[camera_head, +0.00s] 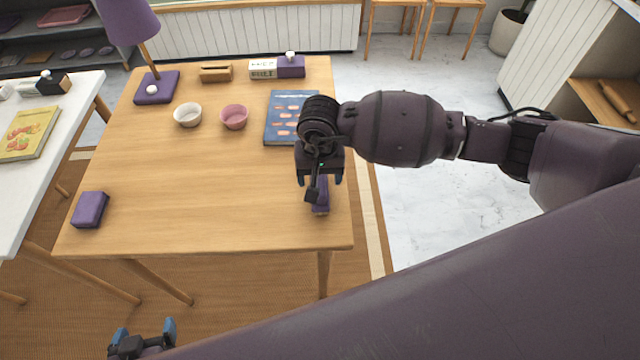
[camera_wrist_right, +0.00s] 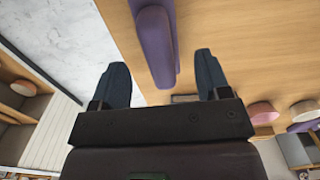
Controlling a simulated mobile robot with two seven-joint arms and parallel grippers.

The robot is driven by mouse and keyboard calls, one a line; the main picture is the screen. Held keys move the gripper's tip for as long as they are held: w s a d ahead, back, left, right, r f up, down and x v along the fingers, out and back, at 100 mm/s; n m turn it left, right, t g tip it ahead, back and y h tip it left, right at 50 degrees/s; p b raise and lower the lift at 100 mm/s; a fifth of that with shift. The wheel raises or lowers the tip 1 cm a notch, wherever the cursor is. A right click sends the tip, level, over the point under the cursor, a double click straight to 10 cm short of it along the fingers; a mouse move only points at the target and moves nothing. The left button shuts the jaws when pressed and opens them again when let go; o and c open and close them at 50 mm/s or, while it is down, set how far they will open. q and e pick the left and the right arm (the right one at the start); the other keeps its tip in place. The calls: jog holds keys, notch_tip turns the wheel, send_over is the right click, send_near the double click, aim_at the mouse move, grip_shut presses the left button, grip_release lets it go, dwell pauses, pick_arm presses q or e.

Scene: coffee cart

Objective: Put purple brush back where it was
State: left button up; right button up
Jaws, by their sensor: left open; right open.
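The purple brush (camera_head: 321,196) is on the wooden table (camera_head: 220,215) near its right edge, partly hidden by my right gripper (camera_head: 319,180). In the right wrist view the brush (camera_wrist_right: 154,45) is a long, rounded purple shape, reaching from the top edge down between the two blue fingers of my right gripper (camera_wrist_right: 161,64). That gripper is open, with a gap on each side of the brush; I cannot tell its exact height above the table. My left gripper (camera_head: 144,328) is open and empty, low in front of the table.
A blue book (camera_head: 283,117) lies behind the right gripper. A pink bowl (camera_head: 234,117), a white bowl (camera_head: 187,115) and a purple lamp (camera_head: 157,87) stand farther back. A purple block (camera_head: 90,209) lies at the front left. The table's front middle is clear.

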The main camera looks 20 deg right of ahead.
notch_tip(320, 180, up, 7)
jog(key=shift+f, duration=0.15)
jog(key=s+a+r+m+g+y, duration=0.2)
jog(key=s+a+r+m+y, duration=0.1)
jog(key=s+a+m+y, duration=0.95)
jog(key=n+t+h, duration=0.3)
jog(key=n+t, duration=1.6)
jog(key=n, duration=1.6)
send_over(320, 181)
jog(key=s, duration=0.6)
notch_tip(320, 181, down, 3)
jog(key=s+d+f+m+g+h, duration=0.6)
jog(key=s+d+f+m+h, duration=0.3)
jog(key=s+d+f+m, duration=0.3)
notch_tip(320, 181, down, 3)
jog(key=d+m, duration=0.1)
jog(key=m, duration=0.5)
jog(key=shift+s+f+h, duration=0.15)
jog(key=shift+s+h, duration=0.15)
jog(key=shift+h, duration=0.05)
